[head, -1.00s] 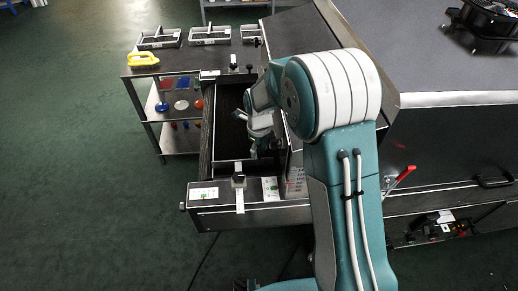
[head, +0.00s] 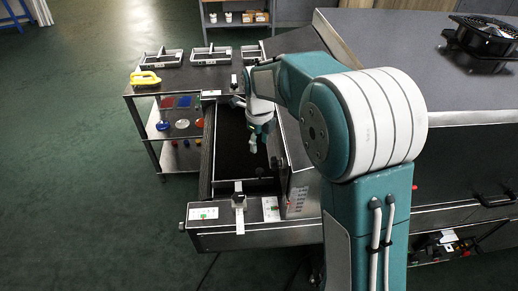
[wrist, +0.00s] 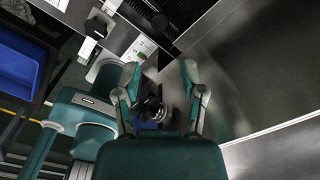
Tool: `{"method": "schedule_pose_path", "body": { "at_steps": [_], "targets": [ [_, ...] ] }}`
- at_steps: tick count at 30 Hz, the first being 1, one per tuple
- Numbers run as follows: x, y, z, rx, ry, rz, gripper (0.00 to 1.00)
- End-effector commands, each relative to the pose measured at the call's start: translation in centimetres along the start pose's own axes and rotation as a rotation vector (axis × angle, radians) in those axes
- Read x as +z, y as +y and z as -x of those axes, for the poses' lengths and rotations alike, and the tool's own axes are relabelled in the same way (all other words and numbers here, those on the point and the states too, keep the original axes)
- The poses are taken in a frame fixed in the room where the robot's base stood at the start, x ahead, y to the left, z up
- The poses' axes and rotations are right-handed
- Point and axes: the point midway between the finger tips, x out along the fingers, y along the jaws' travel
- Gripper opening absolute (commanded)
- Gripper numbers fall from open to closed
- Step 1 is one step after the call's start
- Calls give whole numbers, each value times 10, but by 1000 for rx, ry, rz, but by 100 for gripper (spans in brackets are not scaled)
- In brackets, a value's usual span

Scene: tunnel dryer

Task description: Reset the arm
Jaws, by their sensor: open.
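My gripper (head: 256,145) hangs fingers down over the dark inside of the drawer and looks small there. In the wrist view my gripper (wrist: 160,80) has its two teal and grey fingers well apart. No object is visibly clasped between them. A dark round part shows between the finger bases; I cannot tell what it is. The drawer's front edge with its white label (wrist: 138,50) and latch (wrist: 97,24) lies beyond the left finger.
A shelf cart (head: 185,84) left of the drawer carries metal frames and a yellow-handled tool (head: 145,78); colored pieces are on its lower shelf. A large dark machine housing fills the right, with a black fan (head: 487,35) on top. Open green floor lies left.

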Motion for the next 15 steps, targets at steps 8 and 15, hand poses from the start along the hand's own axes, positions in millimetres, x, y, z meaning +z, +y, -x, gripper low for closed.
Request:
{"method": "schedule_pose_path", "body": {
  "at_steps": [8, 15],
  "targets": [
    [0, 0, 0, 0, 0, 0, 53],
    [-4, 0, 6, -6, -9, 32, 53]
  ]
}}
